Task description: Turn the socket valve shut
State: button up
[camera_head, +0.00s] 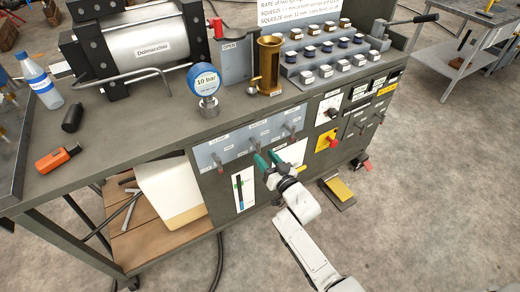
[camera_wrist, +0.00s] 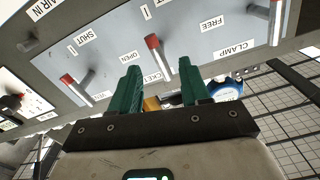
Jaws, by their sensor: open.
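A grey panel (camera_head: 245,148) on the bench front carries several levers with red tips. In the wrist view, a red-tipped lever (camera_wrist: 154,50) stands beyond the gap between my fingers. A label (camera_wrist: 150,78) reading "CKET" is partly hidden by my left finger; I cannot tell for certain which lever it names. "SHUT" (camera_wrist: 82,40) and "OPEN" (camera_wrist: 130,57) labels are close by. My gripper (camera_head: 270,160) is open, its green fingers at the panel near the middle lever; it also shows in the wrist view (camera_wrist: 161,80). Contact cannot be told.
Another red-tipped lever (camera_wrist: 78,85) stands to the left in the wrist view, and one (camera_wrist: 275,22) to the right. A 10 bar gauge (camera_head: 206,80) and a brass cylinder (camera_head: 269,65) stand on the bench. A yellow pedal (camera_head: 340,188) lies on the floor.

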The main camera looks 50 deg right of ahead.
jog(key=shift+v, duration=2.4)
jog(key=s+a+n+g+y, duration=0.2)
jog(key=s+a+g, duration=0.5)
jog(key=s, duration=0.5)
jog(key=s+a+n+g+y, duration=0.2)
jog(key=s+a+g, duration=0.5)
jog(key=s, duration=0.5)
jog(key=shift+s+a+r+n+g+y, duration=0.35)
jog(key=shift+n+g, duration=0.25)
jog(key=shift+g, duration=0.6)
jog(key=shift+w, duration=0.15)
